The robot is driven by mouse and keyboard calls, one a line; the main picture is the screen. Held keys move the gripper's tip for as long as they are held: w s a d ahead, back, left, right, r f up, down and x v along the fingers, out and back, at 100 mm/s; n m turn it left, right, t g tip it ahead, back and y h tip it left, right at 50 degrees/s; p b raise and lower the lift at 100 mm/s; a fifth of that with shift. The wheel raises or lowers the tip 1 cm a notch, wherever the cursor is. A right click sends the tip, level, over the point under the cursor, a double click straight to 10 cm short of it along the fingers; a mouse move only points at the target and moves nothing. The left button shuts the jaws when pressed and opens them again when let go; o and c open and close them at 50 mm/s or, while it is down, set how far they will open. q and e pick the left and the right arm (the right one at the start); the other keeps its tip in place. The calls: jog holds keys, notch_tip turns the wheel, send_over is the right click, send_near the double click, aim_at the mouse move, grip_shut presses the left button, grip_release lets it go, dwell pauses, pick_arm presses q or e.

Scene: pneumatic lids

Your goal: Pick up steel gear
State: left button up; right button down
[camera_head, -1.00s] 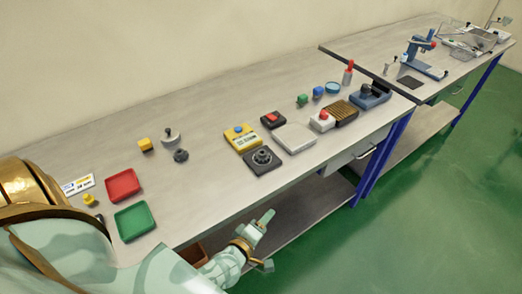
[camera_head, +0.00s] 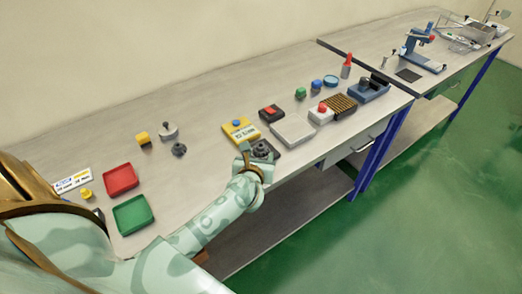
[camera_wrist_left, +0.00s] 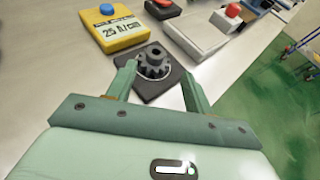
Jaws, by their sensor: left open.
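The steel gear (camera_wrist_left: 153,63) is a dark toothed wheel with a hole in its middle. It sits on a dark square plate (camera_wrist_left: 172,75) on the bench. In the head view the gear (camera_head: 262,148) is partly covered by my left gripper (camera_head: 250,153). In the left wrist view my left gripper (camera_wrist_left: 158,85) is open, with one finger on each side of the gear's near part. I cannot tell whether the fingers touch it. My right gripper is not in view.
A yellow box with a blue button (camera_head: 240,131) stands just behind the plate, and a white scale-like pad (camera_head: 293,130) is to its right. Red (camera_head: 121,179) and green (camera_head: 132,214) trays lie at the left. The bench between trays and plate is mostly clear.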

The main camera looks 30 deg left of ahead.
aim_at(260, 146)
pick_arm(q)
jog(key=x, duration=0.3)
jog(key=b+x, duration=0.1)
jog(key=x, duration=0.1)
jog(key=shift+w+a+r, duration=0.1)
jog(key=shift+w+a, duration=0.15)
jog(key=shift+a, duration=0.25)
jog(key=shift+r, duration=0.1)
jog(key=c, duration=0.8)
jog(key=shift+o, duration=0.2)
